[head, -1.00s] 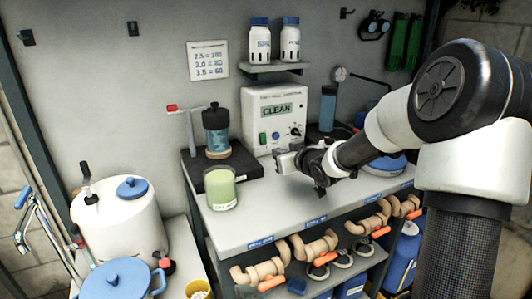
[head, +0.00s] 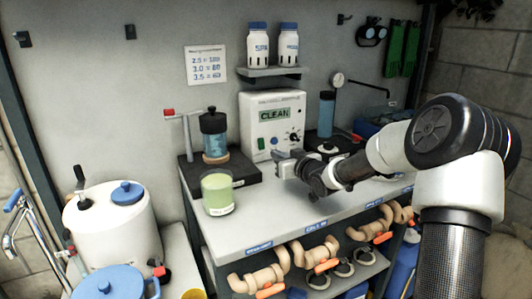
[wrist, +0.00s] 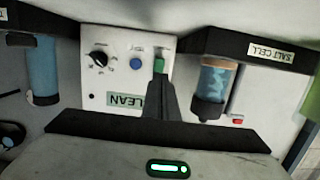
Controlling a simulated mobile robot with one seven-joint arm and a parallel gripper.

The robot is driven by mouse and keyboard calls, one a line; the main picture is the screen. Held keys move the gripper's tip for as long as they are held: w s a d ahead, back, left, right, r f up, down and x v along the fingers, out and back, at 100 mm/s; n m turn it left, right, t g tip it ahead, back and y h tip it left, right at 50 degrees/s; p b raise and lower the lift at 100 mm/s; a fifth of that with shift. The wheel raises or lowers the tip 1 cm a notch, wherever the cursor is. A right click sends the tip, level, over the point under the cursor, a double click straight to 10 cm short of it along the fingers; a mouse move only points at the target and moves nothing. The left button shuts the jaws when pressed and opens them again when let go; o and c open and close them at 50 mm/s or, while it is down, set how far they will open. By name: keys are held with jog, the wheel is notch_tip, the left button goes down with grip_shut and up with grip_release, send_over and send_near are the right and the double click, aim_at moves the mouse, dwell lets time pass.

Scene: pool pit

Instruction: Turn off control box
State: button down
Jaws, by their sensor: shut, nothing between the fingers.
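The control box (head: 272,105) is white and stands upright at the back of the bench, with a display reading CLEAN. My gripper (head: 281,163) is shut and empty, just in front of the box's lower front. The wrist view is upside down. I cannot tell whether the fingertips touch the button.
The salt cell (head: 214,135) stands on a dark base left of the box. A green beaker (head: 217,193) is at the bench's front left. A blue cylinder (head: 326,114) stands right of the box. White bottles (head: 259,45) sit on a shelf above. Pipes with orange handles lie below.

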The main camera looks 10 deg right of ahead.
aim_at(262, 147)
jog(key=b+x, duration=0.1)
jog(key=x, duration=0.8)
jog(key=shift+d+b, duration=0.1)
jog(key=shift+b, duration=0.2)
